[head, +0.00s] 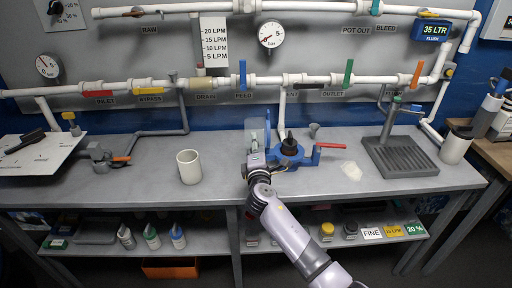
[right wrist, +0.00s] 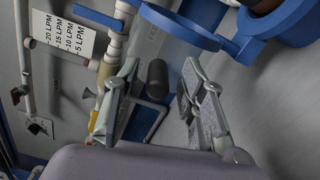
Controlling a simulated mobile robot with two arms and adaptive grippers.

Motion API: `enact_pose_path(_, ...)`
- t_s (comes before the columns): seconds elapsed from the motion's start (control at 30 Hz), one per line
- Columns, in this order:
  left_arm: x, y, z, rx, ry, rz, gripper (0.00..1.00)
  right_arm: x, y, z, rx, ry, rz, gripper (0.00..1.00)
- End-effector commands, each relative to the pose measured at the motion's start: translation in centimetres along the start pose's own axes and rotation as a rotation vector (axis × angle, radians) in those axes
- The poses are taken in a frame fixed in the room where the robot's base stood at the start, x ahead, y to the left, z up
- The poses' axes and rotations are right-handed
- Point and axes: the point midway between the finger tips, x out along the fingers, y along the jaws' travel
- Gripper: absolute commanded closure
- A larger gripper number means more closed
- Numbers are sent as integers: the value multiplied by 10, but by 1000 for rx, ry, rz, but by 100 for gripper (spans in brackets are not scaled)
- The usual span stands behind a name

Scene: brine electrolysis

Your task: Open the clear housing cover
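The blue housing (head: 290,157) stands on the bench right of centre, with a black part on top and a red lever at its right. Its clear cover (head: 257,126) appears as a see-through panel at the housing's left. In the right wrist view the clear cover (right wrist: 180,24) is a curved transparent piece with blue edging. A short dark handle (right wrist: 157,80) shows below it. My right gripper (right wrist: 160,72) is open, with one finger on each side of the handle and visible gaps to both. In the head view my right gripper (head: 256,150) partly hides the cover. My left gripper is not in view.
A white cup (head: 189,167) stands to the left on the bench. A grey drain stand (head: 398,156) and a pale cup (head: 455,146) are at the right. Pipes with coloured valve handles run along the back wall.

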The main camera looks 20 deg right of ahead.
Motion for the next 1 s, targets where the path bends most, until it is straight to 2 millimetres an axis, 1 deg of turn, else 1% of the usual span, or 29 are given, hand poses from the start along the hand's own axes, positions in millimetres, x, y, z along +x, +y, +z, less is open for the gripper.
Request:
enact_pose_path(0.13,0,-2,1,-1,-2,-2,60,-7,0,-1,0,2,1,62)
enact_pose_path(0.23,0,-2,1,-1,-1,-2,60,-21,0,-1,1,2,1,62)
enact_pose_path(0.37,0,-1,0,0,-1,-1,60,-46,-2,-1,1,3,-1,62)
enact_pose_path(0.5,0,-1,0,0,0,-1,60,-76,-2,0,2,2,-2,62)
enact_pose_path(0.6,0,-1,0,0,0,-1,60,-95,-2,0,2,1,-3,62)
enact_pose_path(0.7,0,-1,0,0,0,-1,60,-108,-2,0,1,1,-3,62)
enact_pose_path(0.83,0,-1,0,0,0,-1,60,-117,-2,1,0,0,-3,62)
enact_pose_path(1.0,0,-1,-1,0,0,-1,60,-120,-1,1,0,-1,-1,62)
